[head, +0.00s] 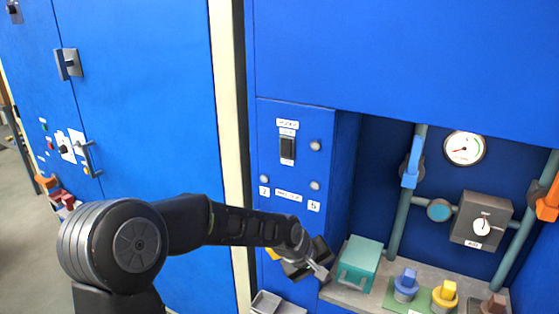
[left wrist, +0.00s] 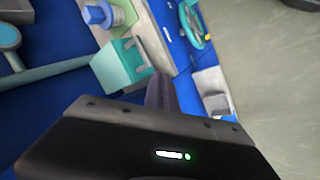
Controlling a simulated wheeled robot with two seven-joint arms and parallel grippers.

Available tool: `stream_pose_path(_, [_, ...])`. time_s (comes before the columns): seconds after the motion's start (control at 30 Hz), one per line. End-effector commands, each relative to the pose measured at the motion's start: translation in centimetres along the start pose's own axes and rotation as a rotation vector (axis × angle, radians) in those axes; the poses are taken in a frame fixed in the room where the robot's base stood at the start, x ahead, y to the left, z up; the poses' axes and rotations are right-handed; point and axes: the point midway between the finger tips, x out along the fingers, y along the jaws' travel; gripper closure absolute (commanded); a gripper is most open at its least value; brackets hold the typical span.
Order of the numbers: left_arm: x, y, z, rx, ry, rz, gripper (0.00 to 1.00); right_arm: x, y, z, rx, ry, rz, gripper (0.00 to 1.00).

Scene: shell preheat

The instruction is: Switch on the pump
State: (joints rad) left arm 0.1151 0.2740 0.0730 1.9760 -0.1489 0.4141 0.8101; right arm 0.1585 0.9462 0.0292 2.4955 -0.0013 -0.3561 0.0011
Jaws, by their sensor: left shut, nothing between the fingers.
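A black rocker switch (head: 288,148) sits upright on a blue control panel (head: 271,226), under small white labels (head: 287,123) whose print is too small to read surely. Its on or off position cannot be told. My left gripper (head: 324,274) is below and to the right of the switch, apart from it, by the left end of the teal box. Its fingers (left wrist: 160,92) are shut and empty in the left wrist view. The switch does not show in that view. My right gripper is in neither view.
A teal box (head: 362,258) with a handle stands on a grey shelf, beside blue (head: 406,284) and yellow (head: 444,294) knobs. A gauge (head: 464,148), pipes and a dial box (head: 481,220) are behind. A grey tray (head: 278,304) is below. Space before the switch is clear.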

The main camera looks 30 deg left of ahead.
Motion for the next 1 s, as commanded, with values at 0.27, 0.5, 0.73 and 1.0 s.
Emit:
stream_pose_path(0.27, [-22.0,6.4,-9.3,-0.339,0.219,0.113,1.00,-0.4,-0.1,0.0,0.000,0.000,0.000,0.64])
stream_pose_path(0.5, [-35.8,6.2,-10.4,-0.571,0.322,0.199,1.00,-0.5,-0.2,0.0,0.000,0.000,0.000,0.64])
stream_pose_path(0.73, [-39.3,5.7,-10.2,-0.638,0.345,0.223,1.00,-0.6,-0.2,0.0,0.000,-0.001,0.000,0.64])
stream_pose_path(1.0, [-39.2,5.8,-10.2,-0.637,0.344,0.222,1.00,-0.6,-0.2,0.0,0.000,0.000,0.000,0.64])
